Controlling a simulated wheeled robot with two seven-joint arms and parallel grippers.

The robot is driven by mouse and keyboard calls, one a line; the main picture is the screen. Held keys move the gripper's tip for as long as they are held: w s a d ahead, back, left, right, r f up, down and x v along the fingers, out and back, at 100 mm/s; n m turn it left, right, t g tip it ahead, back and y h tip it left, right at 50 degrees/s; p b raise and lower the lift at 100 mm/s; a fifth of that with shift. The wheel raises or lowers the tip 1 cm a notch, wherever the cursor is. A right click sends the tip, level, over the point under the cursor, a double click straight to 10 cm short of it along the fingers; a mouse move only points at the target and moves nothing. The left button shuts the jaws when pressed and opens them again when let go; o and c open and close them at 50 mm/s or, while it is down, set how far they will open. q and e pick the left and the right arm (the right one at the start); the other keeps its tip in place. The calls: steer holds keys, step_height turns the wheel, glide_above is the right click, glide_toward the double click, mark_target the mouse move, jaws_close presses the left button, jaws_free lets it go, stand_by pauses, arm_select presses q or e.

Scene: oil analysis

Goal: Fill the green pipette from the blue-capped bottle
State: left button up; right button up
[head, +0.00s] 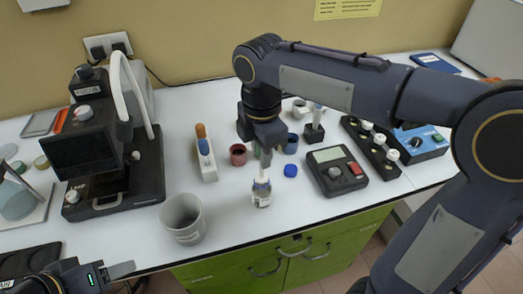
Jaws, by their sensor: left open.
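A small clear bottle (261,194) with a pale label stands uncapped near the table's front edge. A blue cap (290,171) lies on the table to its right. My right gripper (266,158) points down directly above the bottle's mouth; its fingers look close together, and whether they hold something cannot be made out. No green pipette can be clearly seen; the gripper and arm may hide it. A white rack (208,171) to the left holds an orange pipette and a blue one. My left gripper (122,278) is open and low at the front left, away from the bottle.
A grey beaker-like cup (183,218) stands left of the bottle. A dark red cup (238,154) and a dark blue cup (291,143) stand behind it. A meter (337,170) is to the right, a black vial rack (371,146) beyond it. A black instrument (112,150) fills the left.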

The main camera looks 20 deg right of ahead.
steer(key=shift+r+p, duration=1.8)
steer(key=shift+r, duration=0.25)
